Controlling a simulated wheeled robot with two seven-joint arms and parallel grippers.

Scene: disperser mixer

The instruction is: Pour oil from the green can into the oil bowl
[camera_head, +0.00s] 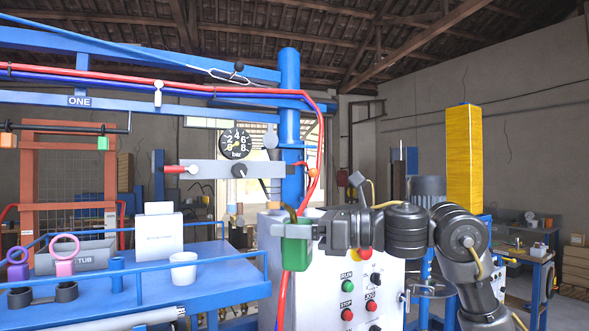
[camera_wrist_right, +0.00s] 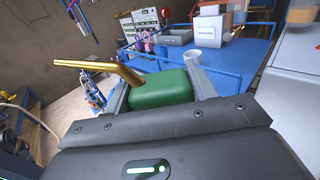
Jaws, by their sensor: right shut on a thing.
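The green can (camera_head: 296,250) is held between the fingers of my right gripper (camera_head: 305,231), raised in front of the control cabinet. In the right wrist view, the can (camera_wrist_right: 160,89) sits between both fingers, and its long golden spout (camera_wrist_right: 105,68) points to the left. In the head view the spout is a thin dark tube rising from the can's top. A white cup (camera_head: 184,268) stands on the blue platform to the left of the can, apart from it. I cannot identify an oil bowl for certain. My left gripper is not in view.
The blue platform (camera_head: 215,283) has rails and carries a grey tub (camera_head: 92,256), a white box (camera_head: 158,236) and pink and purple ringed items. The cabinet (camera_head: 335,285) with buttons is behind the can. A red hose (camera_head: 284,300) hangs close to the can.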

